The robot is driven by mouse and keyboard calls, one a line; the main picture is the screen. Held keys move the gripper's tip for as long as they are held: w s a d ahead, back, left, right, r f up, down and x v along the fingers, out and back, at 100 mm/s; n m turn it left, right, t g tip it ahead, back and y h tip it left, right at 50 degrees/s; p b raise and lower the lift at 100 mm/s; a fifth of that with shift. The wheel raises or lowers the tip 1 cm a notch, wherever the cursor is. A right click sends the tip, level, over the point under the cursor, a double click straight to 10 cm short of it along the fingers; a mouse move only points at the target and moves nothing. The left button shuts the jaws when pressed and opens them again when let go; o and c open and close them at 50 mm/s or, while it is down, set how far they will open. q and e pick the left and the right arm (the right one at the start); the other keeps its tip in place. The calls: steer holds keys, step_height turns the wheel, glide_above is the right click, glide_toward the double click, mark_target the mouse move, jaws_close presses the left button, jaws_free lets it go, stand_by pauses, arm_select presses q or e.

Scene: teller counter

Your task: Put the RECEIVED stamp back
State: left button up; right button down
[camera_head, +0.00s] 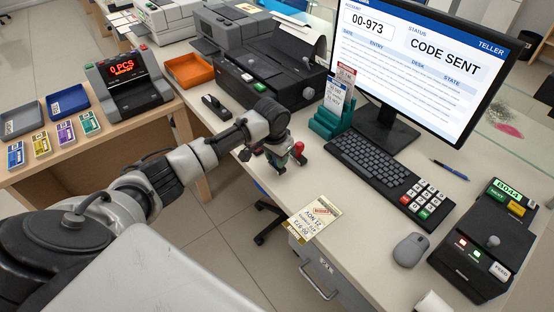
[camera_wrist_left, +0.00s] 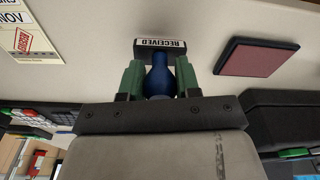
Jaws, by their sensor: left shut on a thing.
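My left gripper (camera_head: 279,160) is over the near edge of the counter, left of the keyboard. In the left wrist view its two green fingers are shut around the blue handle of the RECEIVED stamp (camera_wrist_left: 160,46). The stamp's black head with its white label shows beyond the fingertips. In the head view the gripper mostly hides this stamp. A dark red pad in a blue frame (camera_wrist_left: 256,57) lies right of the stamp in the wrist view. My right gripper is out of view.
A paper slip (camera_head: 315,216) with a red mark lies at the counter's front edge. The keyboard (camera_head: 376,167), monitor (camera_head: 418,62) and teal card holder (camera_head: 331,119) stand to the right. A black printer (camera_head: 265,70) stands behind. A small black object (camera_head: 216,107) lies on the left.

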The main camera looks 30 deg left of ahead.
arm_select(q)
steer(key=shift+f, duration=0.75)
steer(key=shift+f, duration=0.15)
steer(key=o, duration=0.8)
steer(key=r, duration=0.4)
steer(key=s+r, duration=0.1)
steer(key=r, duration=0.7)
steer(key=shift+s+a+r, duration=0.1)
steer(key=shift+s+r, duration=0.05)
steer(key=shift+s, duration=0.05)
